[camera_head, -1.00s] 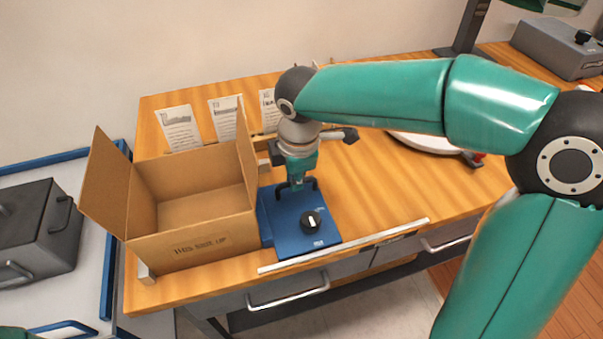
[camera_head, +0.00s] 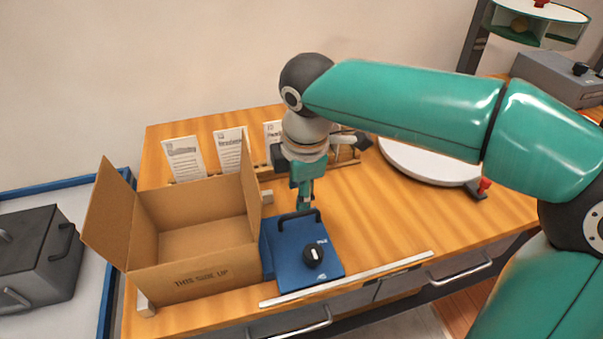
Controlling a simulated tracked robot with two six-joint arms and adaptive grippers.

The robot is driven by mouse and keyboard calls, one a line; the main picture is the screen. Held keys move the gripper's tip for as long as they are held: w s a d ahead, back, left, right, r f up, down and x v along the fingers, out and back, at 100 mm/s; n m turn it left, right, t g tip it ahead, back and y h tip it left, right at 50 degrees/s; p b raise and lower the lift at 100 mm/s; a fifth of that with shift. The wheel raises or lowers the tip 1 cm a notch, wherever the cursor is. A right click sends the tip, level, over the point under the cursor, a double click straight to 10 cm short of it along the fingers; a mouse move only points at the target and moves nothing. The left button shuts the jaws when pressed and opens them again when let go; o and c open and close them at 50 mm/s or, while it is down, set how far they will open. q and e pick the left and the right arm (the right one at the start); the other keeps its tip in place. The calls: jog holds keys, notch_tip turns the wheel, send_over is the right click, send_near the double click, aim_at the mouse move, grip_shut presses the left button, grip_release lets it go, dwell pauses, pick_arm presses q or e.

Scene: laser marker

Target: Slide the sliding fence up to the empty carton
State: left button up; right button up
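The carton is open and upright. My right gripper (camera_head: 304,198) points down just behind and above the handle and appears clear of it. Its finger opening is too small to tell. My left gripper is out of view.
A pale rail (camera_head: 347,280) runs along the table's front edge. Several printed cards (camera_head: 184,158) stand behind the carton. A white round plate (camera_head: 428,162) is at the back right. A dark grey box (camera_head: 38,255) stands at the left. The table right of the fence is clear.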

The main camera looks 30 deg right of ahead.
jog(key=shift+s+a+r, duration=0.1)
jog(key=shift+s+r, duration=0.15)
jog(key=shift+r, duration=0.9)
jog(key=shift+s+a+r, duration=0.1)
jog(key=shift+s+r, duration=0.15)
jog(key=shift+r, duration=0.9)
jog(key=shift+d, duration=0.1)
